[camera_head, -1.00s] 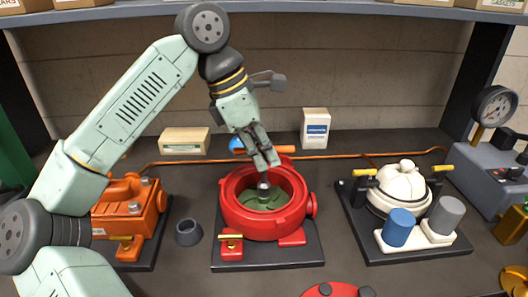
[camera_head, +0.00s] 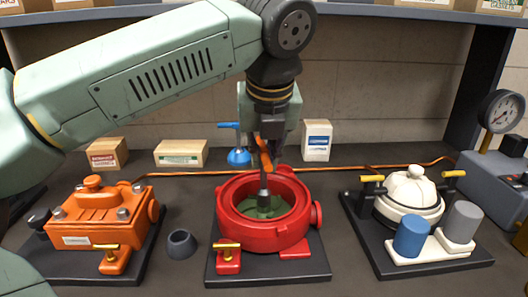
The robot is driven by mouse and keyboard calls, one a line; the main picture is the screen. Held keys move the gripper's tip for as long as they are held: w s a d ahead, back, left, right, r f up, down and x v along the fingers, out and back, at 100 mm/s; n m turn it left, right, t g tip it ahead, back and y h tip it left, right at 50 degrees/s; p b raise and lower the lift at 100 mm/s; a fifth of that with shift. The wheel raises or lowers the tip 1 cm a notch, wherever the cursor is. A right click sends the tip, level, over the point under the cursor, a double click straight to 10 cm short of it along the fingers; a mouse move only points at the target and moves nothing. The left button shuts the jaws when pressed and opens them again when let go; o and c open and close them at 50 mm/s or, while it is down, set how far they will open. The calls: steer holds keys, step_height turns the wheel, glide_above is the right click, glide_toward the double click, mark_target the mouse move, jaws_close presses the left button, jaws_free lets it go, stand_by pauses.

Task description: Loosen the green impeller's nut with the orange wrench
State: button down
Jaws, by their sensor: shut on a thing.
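The red pump housing (camera_head: 229,207) stands open on a dark base plate in the middle of the bench. The green impeller (camera_head: 258,212) shows inside it. My gripper (camera_head: 268,144) is above the housing, pointing down and shut on the orange wrench (camera_head: 263,160). The wrench's orange handle looks foreshortened, and its grey shank goes down upright into the housing at the impeller's centre. The nut is hidden under the wrench's end, so I cannot tell how fully it is seated.
An orange machine (camera_head: 95,215) stands left, with a small dark cup (camera_head: 181,243) beside it. A white-domed machine (camera_head: 409,192) with blue (camera_head: 410,236) and grey (camera_head: 462,222) cylinders stands right. An orange cable (camera_head: 350,167) runs behind. Boxes and a blue-based object (camera_head: 239,157) stand at the back.

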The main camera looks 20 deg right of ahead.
steer(key=n, duration=0.1)
steer(key=n+y+p, duration=0.1)
steer(key=n, duration=0.1)
steer(key=n+y+p, duration=0.1)
steer(key=n, duration=0.1)
steer(key=shift+d+r, duration=0.1)
steer(key=shift+r, duration=0.2)
steer(key=n+y, duration=0.1)
steer(key=n, duration=0.1)
steer(key=shift+n+g, duration=0.3)
steer(key=shift+f, duration=0.15)
steer(key=shift+r+m, duration=0.3)
steer(key=shift+m, duration=0.1)
steer(key=shift+r+p, duration=0.65)
step_height(320, 180, up, 5)
steer(key=p, duration=0.4)
